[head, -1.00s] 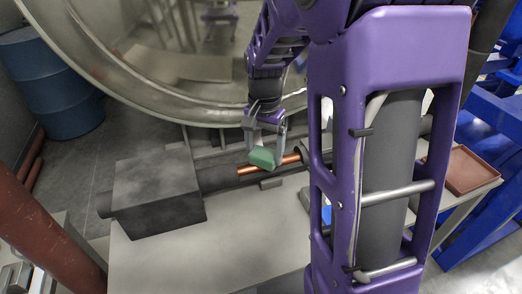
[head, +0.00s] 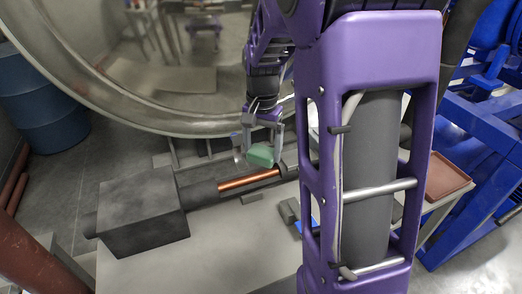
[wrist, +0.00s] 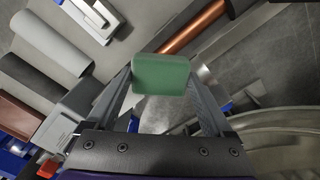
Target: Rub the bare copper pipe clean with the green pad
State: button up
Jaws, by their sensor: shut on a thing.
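The green pad (head: 260,155) is a small block pinched between the two fingers of my gripper (head: 263,150), which is shut on it. In the wrist view the pad (wrist: 160,74) sits across the fingertips. The bare copper pipe (head: 248,181) runs between dark sleeves. In the head view the pad appears just above and behind the pipe's right part, with a visible gap. In the wrist view the copper pipe (wrist: 193,27) runs up and right from behind the pad, which hides part of it.
A dark box-shaped cover (head: 145,213) and sleeve (head: 198,191) enclose the pipe at left. A pale bench (head: 200,262) lies in front, with a small grey block (head: 288,210). A large round metal rim (head: 130,118) stands behind. A reddish tray (head: 450,177) is at right.

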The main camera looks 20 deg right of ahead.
jog(key=shift+r+p, duration=1.25)
jog(key=shift+r, duration=0.6)
jog(key=shift+f, duration=0.1)
